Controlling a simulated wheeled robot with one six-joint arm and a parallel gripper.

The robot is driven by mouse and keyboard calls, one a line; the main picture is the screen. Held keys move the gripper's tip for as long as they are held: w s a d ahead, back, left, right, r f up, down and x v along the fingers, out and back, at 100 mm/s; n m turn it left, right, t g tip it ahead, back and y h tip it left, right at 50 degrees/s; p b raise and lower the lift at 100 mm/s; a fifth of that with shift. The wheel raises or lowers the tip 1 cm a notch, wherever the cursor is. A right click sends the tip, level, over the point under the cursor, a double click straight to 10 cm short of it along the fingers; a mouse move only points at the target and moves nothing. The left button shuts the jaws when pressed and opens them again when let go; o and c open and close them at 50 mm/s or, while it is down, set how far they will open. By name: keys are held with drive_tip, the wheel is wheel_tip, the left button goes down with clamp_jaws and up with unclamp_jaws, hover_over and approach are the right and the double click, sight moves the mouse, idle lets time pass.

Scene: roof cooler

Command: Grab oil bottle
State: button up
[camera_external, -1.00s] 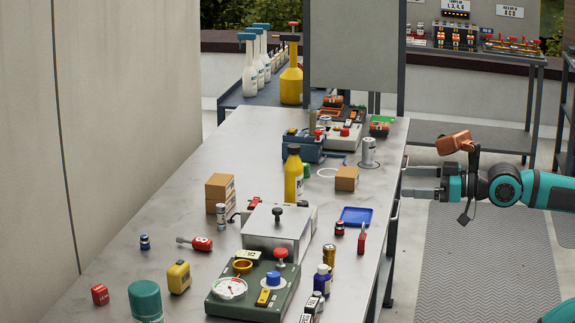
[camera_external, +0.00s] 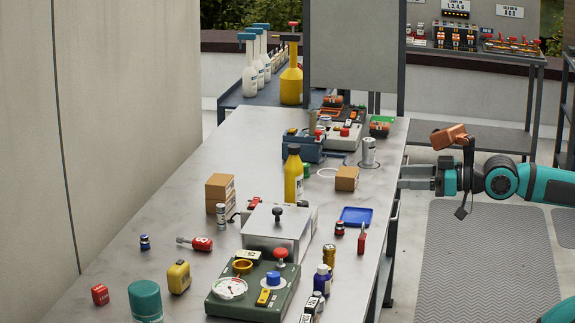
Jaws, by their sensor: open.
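A yellow bottle (camera_external: 293,178) with a dark cap stands upright near the middle of the table; it looks like the oil bottle, though its label is too small to read. My gripper (camera_external: 404,177) is at the table's right edge, pointing left toward the bottle. It is open and empty, with a wide gap between it and the bottle. The near finger shows; the other is hard to make out.
A cardboard box (camera_external: 346,178) stands between my gripper and the yellow bottle. A blue tray (camera_external: 356,216), a silver-grey box (camera_external: 278,232) and a green gauge panel (camera_external: 253,287) lie nearer. A silver canister (camera_external: 369,152) stands farther back.

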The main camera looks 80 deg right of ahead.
drive_tip(key=w+d+r+m+g+h, duration=0.1)
drive_tip(key=w+d+r+g, duration=0.1)
drive_tip(key=w+d+r, duration=0.3)
drive_tip(key=w+r+g, duration=0.2)
drive_tip(key=w, duration=0.4)
drive_tip(key=w+d+r+m+g+h, duration=0.1)
drive_tip(key=w+d+r+g, duration=0.3)
drive_tip(key=w+d, duration=0.45)
drive_tip(key=m+g+y, duration=0.2)
drive_tip(key=g, duration=0.7)
hover_over(294, 146)
wheel_tip(294, 146, down, 3)
drive_tip(key=f, duration=1.1)
drive_tip(key=shift+s+d+f, duration=0.15)
drive_tip(key=shift+s, duration=0.1)
drive_tip(key=shift+w+f, duration=0.15)
drive_tip(key=shift+f, duration=1.2)
drive_tip(key=shift+w+f, duration=0.15)
drive_tip(key=shift+f, duration=1.15)
clamp_jaws()
